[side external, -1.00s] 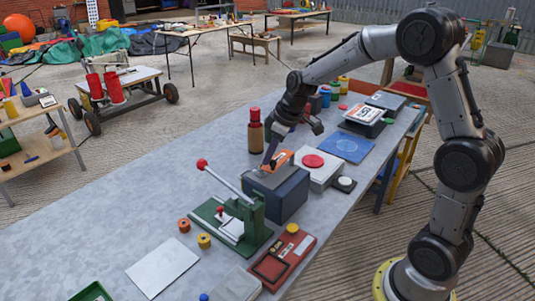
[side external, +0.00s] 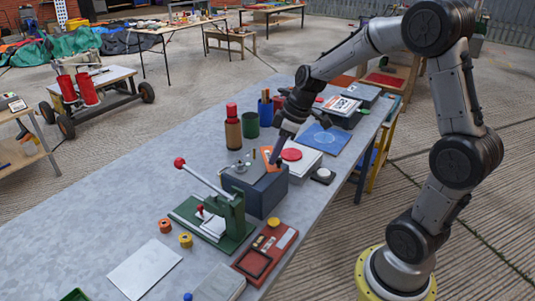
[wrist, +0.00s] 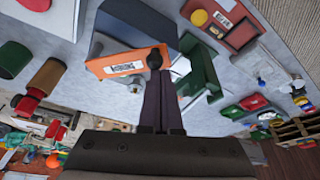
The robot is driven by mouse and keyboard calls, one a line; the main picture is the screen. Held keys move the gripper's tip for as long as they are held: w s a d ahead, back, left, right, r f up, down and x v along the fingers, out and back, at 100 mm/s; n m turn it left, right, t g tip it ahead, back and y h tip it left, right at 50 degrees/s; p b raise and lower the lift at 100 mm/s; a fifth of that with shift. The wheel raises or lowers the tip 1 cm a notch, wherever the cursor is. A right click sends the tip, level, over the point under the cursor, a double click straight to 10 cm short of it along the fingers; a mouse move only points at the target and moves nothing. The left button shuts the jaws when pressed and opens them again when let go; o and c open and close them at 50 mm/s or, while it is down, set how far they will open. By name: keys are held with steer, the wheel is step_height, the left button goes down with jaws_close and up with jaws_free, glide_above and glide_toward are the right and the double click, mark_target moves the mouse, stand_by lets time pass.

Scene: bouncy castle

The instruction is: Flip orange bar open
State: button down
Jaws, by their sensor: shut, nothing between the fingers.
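The orange bar (side external: 266,154) with a white printed label stands tilted up at the back right of the dark blue-grey box (side external: 268,196). The bar's labelled face fills the middle of the wrist view (wrist: 112,64). My gripper (side external: 276,157) is shut and empty, its dark fingers pointing down at the bar's right side in the side view. In the wrist view the fingertips (wrist: 155,66) overlap the bar's right end; I cannot tell whether they touch. Small metal parts (side external: 240,167) show on the box top.
A green press (side external: 228,215) with a red-knobbed lever stands just in front of the box. A white case with a red disc (side external: 291,154) lies close behind my gripper. A brown, red-topped bottle (side external: 233,128) stands left.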

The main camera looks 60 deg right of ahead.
steer(key=shift+s+d, duration=0.3)
steer(key=shift+s, duration=0.05)
stand_by(0.4)
step_height(320, 180, up, 10)
steer(key=shift+a, duration=0.2)
stand_by(0.6)
steer(key=shift+w+r, duration=0.1)
steer(key=shift+w, duration=0.05)
